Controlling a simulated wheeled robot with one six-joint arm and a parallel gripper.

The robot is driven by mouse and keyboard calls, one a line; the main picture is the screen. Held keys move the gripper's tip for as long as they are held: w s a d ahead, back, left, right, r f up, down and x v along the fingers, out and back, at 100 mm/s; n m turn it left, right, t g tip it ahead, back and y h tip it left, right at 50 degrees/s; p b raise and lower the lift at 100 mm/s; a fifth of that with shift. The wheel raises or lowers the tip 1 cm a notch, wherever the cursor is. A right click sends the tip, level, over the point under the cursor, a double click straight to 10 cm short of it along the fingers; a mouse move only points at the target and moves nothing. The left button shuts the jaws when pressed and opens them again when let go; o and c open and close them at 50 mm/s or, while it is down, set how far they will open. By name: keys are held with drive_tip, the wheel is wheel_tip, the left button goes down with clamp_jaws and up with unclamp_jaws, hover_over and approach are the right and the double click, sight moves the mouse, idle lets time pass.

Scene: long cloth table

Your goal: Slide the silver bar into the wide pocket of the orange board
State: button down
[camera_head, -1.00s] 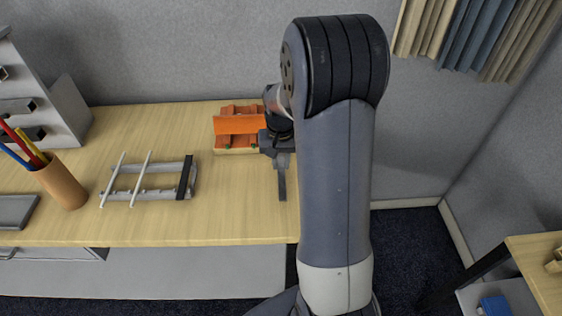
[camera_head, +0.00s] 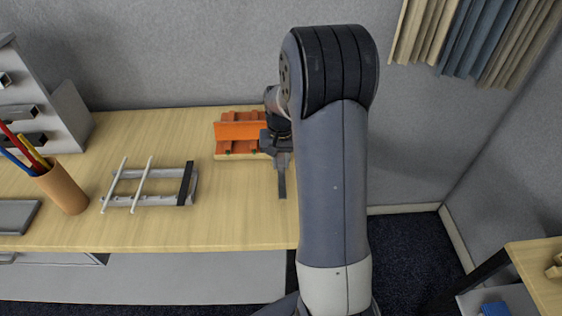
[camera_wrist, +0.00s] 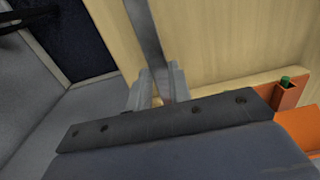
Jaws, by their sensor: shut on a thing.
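The orange board (camera_head: 240,131) stands on a pale wooden base near the back of the table, left of my arm. Part of it shows at the right edge of the wrist view (camera_wrist: 300,124); its pockets are hard to make out. My gripper (camera_head: 281,160) is beside the board's right end, shut on the silver bar (camera_head: 282,183). In the wrist view the bar (camera_wrist: 150,40) runs up and away from between the two fingers (camera_wrist: 160,88). In the head view it points toward the table's front edge, apart from the board. The bar's far end is cut off in the wrist view.
A white rack with rods and a dark bar (camera_head: 150,188) lies on the table left of the gripper. A pencil cup (camera_head: 62,188) and a grey shelf unit (camera_head: 60,120) stand farther left. The tabletop (camera_head: 230,215) in front of the board is clear.

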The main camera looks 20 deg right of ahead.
drive_tip(key=shift+w+d+p, duration=0.2)
drive_tip(key=shift+w+d, duration=0.15)
drive_tip(key=shift+w, duration=0.5)
drive_tip(key=shift+w+d+p, duration=0.25)
drive_tip(key=shift+w+d, duration=0.15)
drive_tip(key=shift+w, duration=0.4)
drive_tip(key=shift+w+d+p, duration=0.2)
drive_tip(key=shift+w+d, duration=0.15)
drive_tip(key=shift+w, duration=0.5)
drive_tip(key=shift+w, duration=0.2)
drive_tip(key=shift+s, duration=0.1)
drive_tip(key=shift+s+a+b, duration=0.3)
drive_tip(key=shift+s+a, duration=0.2)
drive_tip(key=shift+s, duration=0.75)
drive_tip(key=shift+s+a+b, duration=0.3)
drive_tip(key=shift+s+a, duration=0.25)
drive_tip(key=shift+s, duration=0.65)
drive_tip(key=shift+s+a+b, duration=0.3)
drive_tip(key=shift+s+a, duration=0.2)
drive_tip(key=shift+s, duration=0.75)
drive_tip(key=shift+w+d+p, duration=0.2)
drive_tip(key=shift+w+d, duration=0.1)
drive_tip(key=shift+w, duration=0.4)
drive_tip(key=shift+w+d+p, duration=0.15)
drive_tip(key=shift+w+d, duration=0.2)
drive_tip(key=shift+w, duration=0.4)
drive_tip(key=shift+w+d+p, duration=0.2)
drive_tip(key=shift+w+d, duration=0.1)
drive_tip(key=shift+w, duration=0.4)
